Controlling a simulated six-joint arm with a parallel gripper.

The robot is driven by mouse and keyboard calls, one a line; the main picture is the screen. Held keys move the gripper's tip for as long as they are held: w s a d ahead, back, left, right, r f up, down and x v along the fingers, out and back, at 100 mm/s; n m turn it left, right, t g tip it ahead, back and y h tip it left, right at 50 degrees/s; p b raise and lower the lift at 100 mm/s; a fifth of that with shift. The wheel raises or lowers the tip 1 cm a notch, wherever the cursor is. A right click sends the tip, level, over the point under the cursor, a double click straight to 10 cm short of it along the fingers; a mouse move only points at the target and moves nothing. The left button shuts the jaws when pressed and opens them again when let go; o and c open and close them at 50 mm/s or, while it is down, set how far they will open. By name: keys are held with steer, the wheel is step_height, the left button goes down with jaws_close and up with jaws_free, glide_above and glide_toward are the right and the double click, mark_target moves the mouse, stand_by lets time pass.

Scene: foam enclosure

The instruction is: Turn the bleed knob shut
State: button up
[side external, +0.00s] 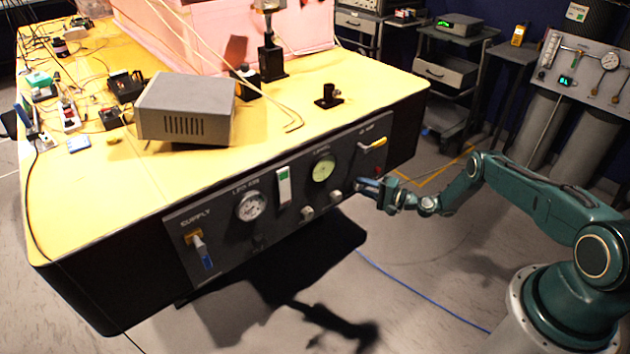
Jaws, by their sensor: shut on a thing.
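A dark control panel (225,232) runs along the front of the yellow-topped bench. My gripper (364,186) is at the lower right part of this panel, with its fingers up against the panel face. It is shut on what appears to be the bleed knob, which the fingers hide. The knob's label and angle cannot be read. Two small pale knobs, one (307,213) and another (335,196), sit on the panel to the left of my gripper, apart from it. A yellow-handled lever (373,145) is above my gripper.
Two round gauges, one (251,207) and another (323,168), and a blue-and-yellow supply lever (200,246) are on the panel. A grey box (186,108) stands on the bench. A blue cable (425,308) crosses the floor. The floor before the panel is otherwise largely clear.

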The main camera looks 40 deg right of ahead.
stand_by(0.4)
steer(key=o, duration=1)
steer(key=shift+c, duration=0.2)
steer(key=shift+r, duration=0.1)
